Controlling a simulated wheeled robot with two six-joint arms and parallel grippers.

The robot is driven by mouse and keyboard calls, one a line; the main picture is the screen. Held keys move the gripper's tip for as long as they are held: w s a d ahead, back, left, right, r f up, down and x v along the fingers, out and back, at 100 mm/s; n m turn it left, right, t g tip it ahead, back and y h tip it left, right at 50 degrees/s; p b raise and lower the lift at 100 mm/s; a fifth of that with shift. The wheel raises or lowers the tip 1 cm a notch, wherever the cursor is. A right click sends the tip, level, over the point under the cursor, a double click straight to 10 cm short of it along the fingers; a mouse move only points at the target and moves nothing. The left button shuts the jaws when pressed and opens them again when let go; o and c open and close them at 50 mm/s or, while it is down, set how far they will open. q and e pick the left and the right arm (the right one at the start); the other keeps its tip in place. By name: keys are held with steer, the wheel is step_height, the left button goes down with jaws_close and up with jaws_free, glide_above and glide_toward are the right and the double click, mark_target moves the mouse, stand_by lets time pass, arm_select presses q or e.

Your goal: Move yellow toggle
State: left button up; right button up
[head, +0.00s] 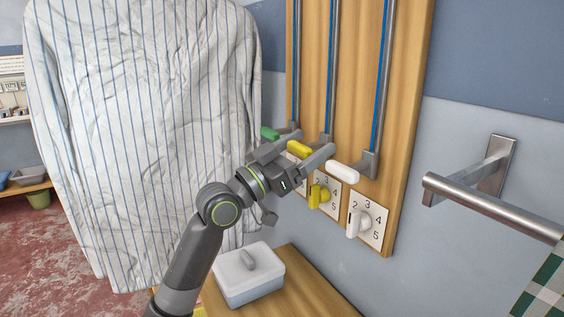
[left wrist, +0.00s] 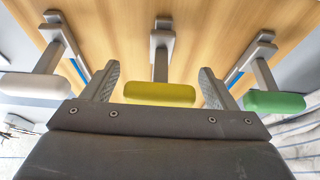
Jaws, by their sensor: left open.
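The yellow toggle (head: 299,149) is a rounded yellow bar on a grey lever, mounted on the wooden board (head: 405,100). My left gripper (head: 308,147) is open, with its fingers on either side of the yellow toggle. In the left wrist view the yellow toggle (left wrist: 160,93) sits between the two fingertips of my left gripper (left wrist: 158,85), with a small gap visible to each finger. Its lever rises behind it to the board. My right gripper is not in view.
A green toggle (head: 270,133) and a white toggle (head: 342,172) flank the yellow one. Below are a yellow dial (head: 320,196) and a white dial (head: 358,224). A striped shirt (head: 140,120) hangs at left, a lidded box (head: 248,272) stands below, and a metal rail (head: 490,207) is at right.

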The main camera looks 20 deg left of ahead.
arm_select(q)
steer(key=v, duration=1.7)
steer(key=shift+f, duration=0.2)
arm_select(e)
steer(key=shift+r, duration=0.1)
